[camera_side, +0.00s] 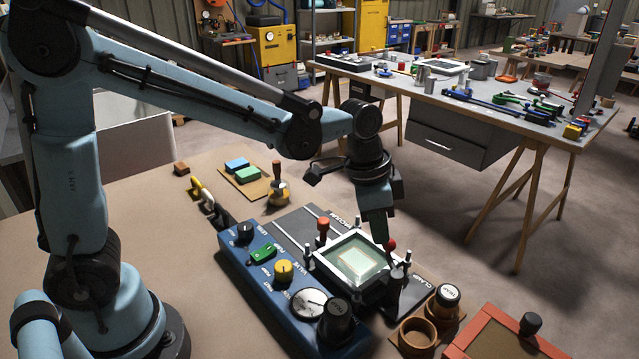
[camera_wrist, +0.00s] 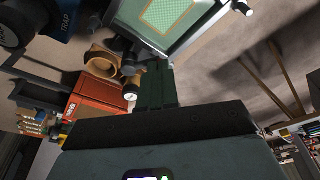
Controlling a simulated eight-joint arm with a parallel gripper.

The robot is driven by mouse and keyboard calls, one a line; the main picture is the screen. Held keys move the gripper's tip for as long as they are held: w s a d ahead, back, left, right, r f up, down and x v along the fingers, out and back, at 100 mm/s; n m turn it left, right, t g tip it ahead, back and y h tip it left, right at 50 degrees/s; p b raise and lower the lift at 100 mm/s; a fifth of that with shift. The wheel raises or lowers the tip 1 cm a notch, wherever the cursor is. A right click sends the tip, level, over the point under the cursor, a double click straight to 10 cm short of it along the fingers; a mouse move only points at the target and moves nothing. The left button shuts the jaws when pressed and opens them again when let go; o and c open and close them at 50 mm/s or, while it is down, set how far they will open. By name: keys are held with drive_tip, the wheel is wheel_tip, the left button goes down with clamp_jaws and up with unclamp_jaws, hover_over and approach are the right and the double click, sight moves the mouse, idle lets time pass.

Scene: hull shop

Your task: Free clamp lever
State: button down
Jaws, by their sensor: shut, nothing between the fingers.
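A blue control unit (camera_side: 262,285) stands on the bench with a glass-topped frame (camera_side: 350,262) beside its knobs. The word CLAMP is printed at the frame's right side. A red-tipped lever (camera_side: 389,244) stands by the frame's right rear corner, partly hidden by my gripper; I take it for the clamp lever. Another red-knobbed lever (camera_side: 323,226) stands at the frame's rear left. My gripper (camera_side: 380,238) points down, shut and empty, right by the right red tip; I cannot tell if they touch. In the wrist view its dark green fingers (camera_wrist: 157,84) are together below the glass frame (camera_wrist: 178,22).
Green and blue blocks (camera_side: 246,173) sit on a board at the back left. The bench's left part is mostly clear.

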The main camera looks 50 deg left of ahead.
drive_tip(key=w+m, duration=0.1)
drive_tip(key=m, duration=0.1)
drive_tip(key=w+m, duration=0.1)
drive_tip(key=shift+d+m+g, duration=0.3)
drive_tip(key=shift+m, duration=0.1)
drive_tip(key=m, duration=0.1)
drive_tip(key=w+d+m, duration=0.1)
drive_tip(key=m, duration=0.1)
drive_tip(key=shift+w+m+g+h, duration=0.1)
drive_tip(key=shift+m+g+h, duration=0.2)
drive_tip(key=shift+g+h, duration=0.1)
drive_tip(key=shift+w+d, duration=0.15)
drive_tip(key=shift+d, duration=0.2)
drive_tip(key=s+a+r, duration=0.1)
drive_tip(key=a+r, duration=0.5)
drive_tip(key=r, duration=0.5)
drive_tip(key=shift+s, duration=0.2)
